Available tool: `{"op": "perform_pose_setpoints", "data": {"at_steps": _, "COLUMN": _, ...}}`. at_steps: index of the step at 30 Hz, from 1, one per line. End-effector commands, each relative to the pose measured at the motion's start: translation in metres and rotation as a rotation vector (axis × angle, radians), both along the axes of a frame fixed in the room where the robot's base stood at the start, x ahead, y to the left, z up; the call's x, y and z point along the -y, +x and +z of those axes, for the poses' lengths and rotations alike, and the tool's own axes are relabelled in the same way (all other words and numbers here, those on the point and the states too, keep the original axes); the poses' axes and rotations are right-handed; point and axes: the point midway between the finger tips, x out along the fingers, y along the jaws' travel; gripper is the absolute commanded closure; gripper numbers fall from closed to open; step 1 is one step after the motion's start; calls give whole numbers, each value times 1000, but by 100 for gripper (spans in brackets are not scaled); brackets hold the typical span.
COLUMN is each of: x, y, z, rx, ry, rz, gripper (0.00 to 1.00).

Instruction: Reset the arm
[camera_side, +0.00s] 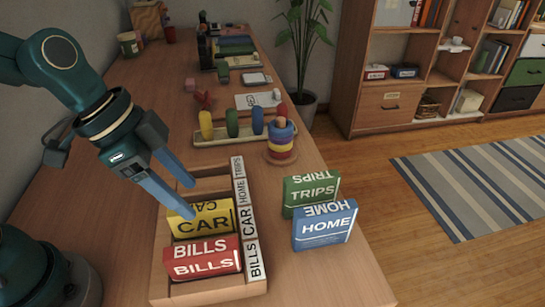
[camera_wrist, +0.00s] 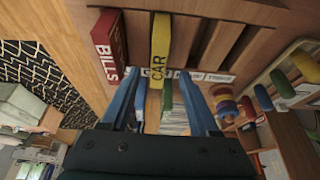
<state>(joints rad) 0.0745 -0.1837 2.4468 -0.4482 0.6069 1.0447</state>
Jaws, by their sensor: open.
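My gripper (camera_side: 192,200) is open and tilted down over the wooden sorting rack (camera_side: 163,262). The yellow CAR block (camera_side: 203,226) stands in a slot of the rack, with the red BILLS block (camera_side: 202,262) in the slot in front of it. One fingertip overlaps the CAR block in the side view; I cannot tell whether they touch. In the wrist view the fingers of my gripper (camera_wrist: 160,78) show on either side of the yellow CAR block (camera_wrist: 160,40), and the red BILLS block (camera_wrist: 108,45) is to their left. The rack's rear slots look empty.
A green TRIPS block (camera_side: 311,193) and a blue HOME block (camera_side: 324,230) stand on the table right of the rack. Behind it are a peg tray (camera_side: 205,141) and a stacking-ring toy (camera_side: 281,148). The table's front right is clear.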

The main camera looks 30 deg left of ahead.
Motion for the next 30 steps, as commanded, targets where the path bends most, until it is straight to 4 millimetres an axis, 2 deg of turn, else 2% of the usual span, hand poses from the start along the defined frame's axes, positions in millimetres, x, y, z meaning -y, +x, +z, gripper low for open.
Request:
{"op": "perform_pose_setpoints", "data": {"at_steps": 5, "x": -10, "y": -1, "z": 29, "rx": 119, "ry": 16, "rz": 36, "gripper": 38}}
{"op": "perform_pose_setpoints", "data": {"at_steps": 9, "x": -28, "y": -19, "z": 48, "rx": 168, "ry": 16, "rz": 224, "gripper": 38}}
{"op": "perform_pose_setpoints", "data": {"at_steps": 11, "x": -38, "y": -28, "z": 52, "rx": 171, "ry": 10, "rz": 334, "gripper": 38}}
{"op": "perform_pose_setpoints", "data": {"at_steps": 15, "x": -56, "y": -45, "z": 51, "rx": 150, "ry": -8, "rz": 566, "gripper": 38}}
{"op": "perform_pose_setpoints", "data": {"at_steps": 19, "x": -64, "y": -55, "z": 45, "rx": 104, "ry": -21, "rz": 709, "gripper": 38}}
{"op": "perform_pose_setpoints", "data": {"at_steps": 23, "x": -66, "y": -57, "z": 43, "rx": 81, "ry": -39, "rz": 775, "gripper": 38}}
{"op": "perform_pose_setpoints", "data": {"at_steps": 30, "x": -65, "y": -57, "z": 43, "rx": 80, "ry": -44, "rz": 783, "gripper": 38}}
